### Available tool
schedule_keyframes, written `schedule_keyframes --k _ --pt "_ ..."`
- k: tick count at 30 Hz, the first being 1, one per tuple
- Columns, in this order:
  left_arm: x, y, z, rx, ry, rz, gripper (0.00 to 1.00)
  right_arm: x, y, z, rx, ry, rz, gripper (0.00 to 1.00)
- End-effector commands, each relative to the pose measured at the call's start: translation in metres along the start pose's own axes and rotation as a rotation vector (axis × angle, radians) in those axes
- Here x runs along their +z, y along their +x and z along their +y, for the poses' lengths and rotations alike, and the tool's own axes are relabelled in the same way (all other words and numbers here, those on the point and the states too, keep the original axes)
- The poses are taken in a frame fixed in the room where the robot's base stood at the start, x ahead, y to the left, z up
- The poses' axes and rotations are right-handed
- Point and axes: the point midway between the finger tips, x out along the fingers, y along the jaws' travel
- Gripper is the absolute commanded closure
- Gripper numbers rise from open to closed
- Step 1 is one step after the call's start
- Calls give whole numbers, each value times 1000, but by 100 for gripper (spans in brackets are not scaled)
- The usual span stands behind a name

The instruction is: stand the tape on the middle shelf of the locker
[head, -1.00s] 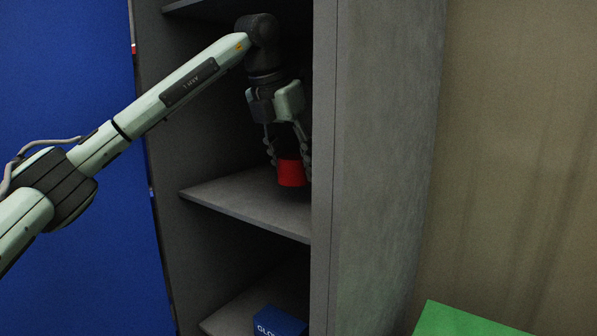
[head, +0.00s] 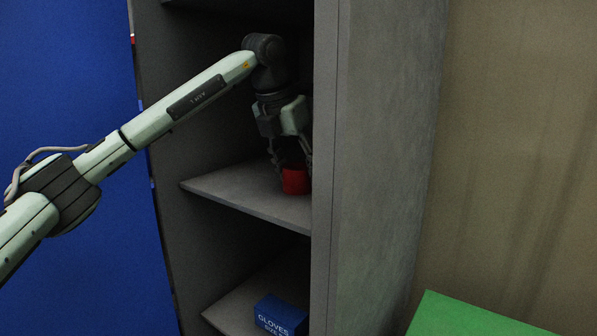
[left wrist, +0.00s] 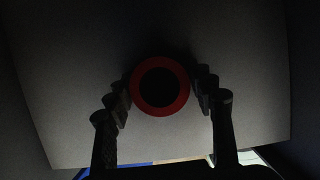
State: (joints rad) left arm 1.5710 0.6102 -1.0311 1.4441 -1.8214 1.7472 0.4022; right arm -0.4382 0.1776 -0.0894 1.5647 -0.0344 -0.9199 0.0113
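The tape (head: 296,182) is a red roll with a dark centre hole. My left gripper (head: 292,165) reaches down into the locker (head: 380,150) from above, with its fingers on either side of the tape. In the left wrist view the tape (left wrist: 183,103) shows as a red ring, its hole facing the camera, between the two fingertips (left wrist: 161,92), which appear to press its sides. My right gripper is not in view.
A blue gloves box (head: 280,315) sits on the lower shelf. The locker's right side wall stands close to the tape and gripper. The left part of the middle shelf is clear. A green surface (head: 465,315) is at the lower right.

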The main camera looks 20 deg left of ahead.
Motion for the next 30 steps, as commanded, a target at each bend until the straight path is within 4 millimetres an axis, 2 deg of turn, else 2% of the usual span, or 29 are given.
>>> schedule_keyframes --k 1,3,14,19,23,24,27,30 --pt "0 0 0 0 0 0 36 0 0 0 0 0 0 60" --pt "0 0 0 0 0 0 30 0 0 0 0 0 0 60" --pt "1 -3 0 0 0 0 30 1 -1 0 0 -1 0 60" --pt "2 -27 0 0 0 -5 30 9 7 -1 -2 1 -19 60" --pt "1 -58 0 0 0 -5 30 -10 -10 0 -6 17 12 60" --pt "-12 -55 2 1 -1 -1 30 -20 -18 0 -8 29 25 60" --pt "-34 -63 2 3 0 -2 30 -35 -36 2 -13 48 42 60" --pt "-57 -73 2 3 0 -1 30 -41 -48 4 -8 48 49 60"
